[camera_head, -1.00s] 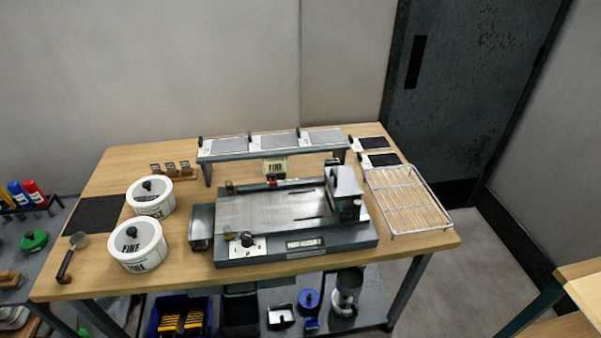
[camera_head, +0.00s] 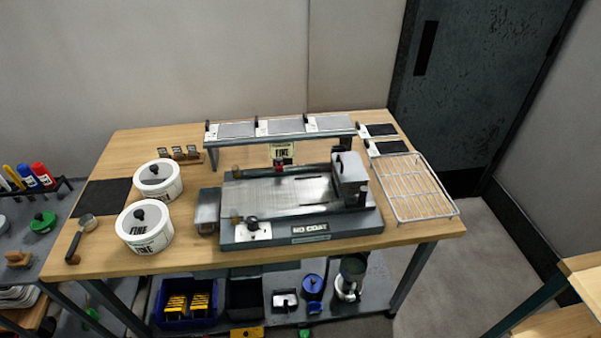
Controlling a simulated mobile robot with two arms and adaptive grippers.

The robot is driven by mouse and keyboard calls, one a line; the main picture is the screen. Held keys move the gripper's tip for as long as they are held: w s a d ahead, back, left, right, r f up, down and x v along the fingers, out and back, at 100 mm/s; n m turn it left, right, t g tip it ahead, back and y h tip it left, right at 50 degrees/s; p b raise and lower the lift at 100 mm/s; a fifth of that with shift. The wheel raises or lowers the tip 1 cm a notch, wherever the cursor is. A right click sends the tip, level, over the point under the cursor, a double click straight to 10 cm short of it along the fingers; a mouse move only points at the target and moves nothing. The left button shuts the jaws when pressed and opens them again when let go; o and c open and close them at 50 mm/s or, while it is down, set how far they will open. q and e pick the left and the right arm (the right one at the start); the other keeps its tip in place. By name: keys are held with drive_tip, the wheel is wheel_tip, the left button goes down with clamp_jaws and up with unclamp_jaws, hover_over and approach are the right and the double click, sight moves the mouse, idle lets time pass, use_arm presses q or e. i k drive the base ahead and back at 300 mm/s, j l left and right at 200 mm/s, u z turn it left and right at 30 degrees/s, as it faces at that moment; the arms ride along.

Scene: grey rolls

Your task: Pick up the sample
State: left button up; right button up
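Neither of my grippers is in view. No item is plainly marked as the sample. Flat grey panels with white tabs lie on a raised metal rack (camera_head: 282,137) at the back of the wooden table, including a left panel (camera_head: 237,130), a middle panel (camera_head: 286,126) and a right panel (camera_head: 332,122). Two darker panels lie right of the rack, a rear one (camera_head: 380,130) and a front one (camera_head: 390,147). A grey flat-bed machine (camera_head: 275,190) labelled "NO COAT" stands before the rack, with a block-shaped carriage (camera_head: 349,172) at its right end.
Two white lidded tubs, a rear one (camera_head: 158,181) and a front one (camera_head: 145,228), a ladle (camera_head: 80,238) and a dark mat (camera_head: 103,196) are at left. A wire rack (camera_head: 415,187) fills the table's right side. A lower shelf holds a blue bin (camera_head: 186,302). A dark door (camera_head: 480,80) stands behind.

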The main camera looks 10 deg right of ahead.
sight(339, 123)
drive_tip(key=i+l+z, duration=0.25)
drive_tip(key=l, duration=0.35)
drive_tip(key=i+l+z, duration=0.25)
drive_tip(key=i+l, duration=0.25)
